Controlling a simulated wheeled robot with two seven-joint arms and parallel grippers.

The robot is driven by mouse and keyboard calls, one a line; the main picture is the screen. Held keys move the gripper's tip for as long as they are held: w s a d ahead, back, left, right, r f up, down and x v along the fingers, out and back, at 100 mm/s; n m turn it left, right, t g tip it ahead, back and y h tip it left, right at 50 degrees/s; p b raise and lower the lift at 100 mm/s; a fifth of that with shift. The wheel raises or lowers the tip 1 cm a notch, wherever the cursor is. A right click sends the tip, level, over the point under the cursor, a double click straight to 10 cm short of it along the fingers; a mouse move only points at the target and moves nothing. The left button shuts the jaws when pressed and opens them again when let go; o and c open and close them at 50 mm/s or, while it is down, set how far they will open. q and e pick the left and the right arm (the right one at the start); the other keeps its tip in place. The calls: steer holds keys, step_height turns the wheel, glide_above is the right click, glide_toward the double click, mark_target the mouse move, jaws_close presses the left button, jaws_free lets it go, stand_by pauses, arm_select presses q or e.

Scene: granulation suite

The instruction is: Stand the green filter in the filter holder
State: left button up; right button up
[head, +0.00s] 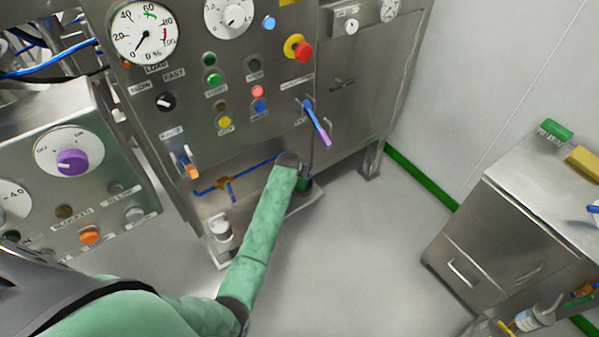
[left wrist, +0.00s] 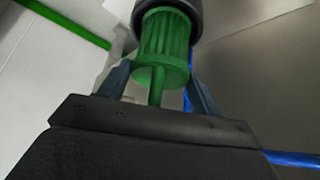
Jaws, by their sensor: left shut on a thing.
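My left gripper (left wrist: 157,78) is shut on the green filter (left wrist: 165,40), a ribbed cylinder with a round flange and a thin stem between the fingers. The filter's far end meets a dark round cup (left wrist: 196,18), which looks like the filter holder. I cannot tell how deep it sits or whether it touches. In the head view my left arm reaches down to the cabinet's lower shelf, and its wrist hides the gripper. A small patch of the green filter (head: 303,185) shows beside the wrist. My right gripper is not in view.
A steel control panel (head: 185,60) with gauges, knobs and buttons rises behind the arm. A blue-purple lever (head: 317,124) and a blue pipe (head: 258,164) are close to it. A steel drawer cabinet (head: 500,240) stands at right. The floor between is clear.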

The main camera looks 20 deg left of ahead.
arm_select(q)
steer(key=shift+f, duration=0.6)
steer(key=o, duration=1.4)
steer(key=shift+c, duration=0.2)
steer(key=shift+r, duration=0.1)
